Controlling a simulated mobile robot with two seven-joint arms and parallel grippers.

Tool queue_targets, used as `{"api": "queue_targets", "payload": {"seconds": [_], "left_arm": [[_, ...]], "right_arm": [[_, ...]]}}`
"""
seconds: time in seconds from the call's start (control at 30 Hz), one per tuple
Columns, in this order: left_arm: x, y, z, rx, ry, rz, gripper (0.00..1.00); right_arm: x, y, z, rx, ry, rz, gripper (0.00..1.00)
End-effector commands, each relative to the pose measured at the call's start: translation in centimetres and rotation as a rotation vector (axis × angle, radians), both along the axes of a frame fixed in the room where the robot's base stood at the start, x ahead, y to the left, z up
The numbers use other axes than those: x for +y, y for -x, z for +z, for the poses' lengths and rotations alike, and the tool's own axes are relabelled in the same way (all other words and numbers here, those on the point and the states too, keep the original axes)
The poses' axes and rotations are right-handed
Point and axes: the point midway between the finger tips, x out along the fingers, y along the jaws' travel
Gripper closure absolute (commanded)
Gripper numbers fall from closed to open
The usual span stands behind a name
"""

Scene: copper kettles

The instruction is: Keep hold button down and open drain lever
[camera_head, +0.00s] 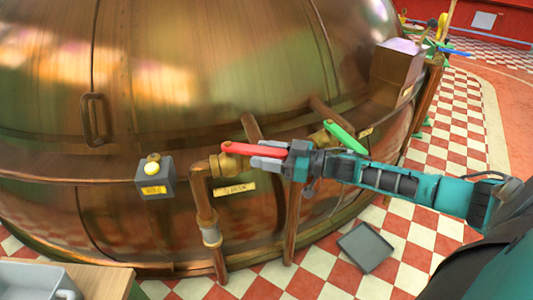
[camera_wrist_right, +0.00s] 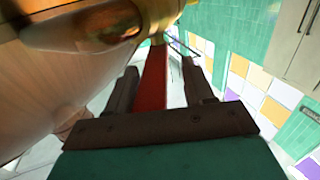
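A red lever (camera_head: 253,150) sits on a brass valve atop a copper pipe, pointing right. The yellow label below it is too small to read surely. My right gripper (camera_head: 270,157) is at the lever's right end. In the right wrist view the red lever (camera_wrist_right: 153,85) lies between the two fingers, with a gap to the right finger, so the gripper (camera_wrist_right: 160,85) is open around it. My left gripper is not in view.
A green lever (camera_head: 345,137) on another brass valve is just behind my right forearm. The big copper kettle (camera_head: 200,60) fills the back. A grey square tray (camera_head: 366,247) lies on the checkered floor. A wooden table corner (camera_head: 105,280) with a grey container is at the lower left.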

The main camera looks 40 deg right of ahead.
Motion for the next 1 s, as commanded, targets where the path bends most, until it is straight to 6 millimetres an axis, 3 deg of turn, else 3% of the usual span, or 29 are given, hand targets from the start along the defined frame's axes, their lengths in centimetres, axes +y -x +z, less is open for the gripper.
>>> {"api": "queue_targets", "payload": {"seconds": [0.03, 0.37, 0.7, 1.0], "left_arm": [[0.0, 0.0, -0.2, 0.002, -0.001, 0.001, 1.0], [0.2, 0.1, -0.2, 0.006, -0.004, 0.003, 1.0], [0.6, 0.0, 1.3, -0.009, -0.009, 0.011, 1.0], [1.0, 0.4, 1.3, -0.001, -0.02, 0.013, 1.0]], "right_arm": [[-0.1, 0.2, -0.7, 0.014, 0.003, -0.005, 0.45], [-0.7, 0.8, -0.6, 0.016, 0.004, -0.006, 0.45], [-4.6, 5.5, 0.0, 0.01, 0.003, -0.003, 0.45], [-7.7, 9.1, 0.1, 0.004, 0.002, 0.0, 0.45]]}}
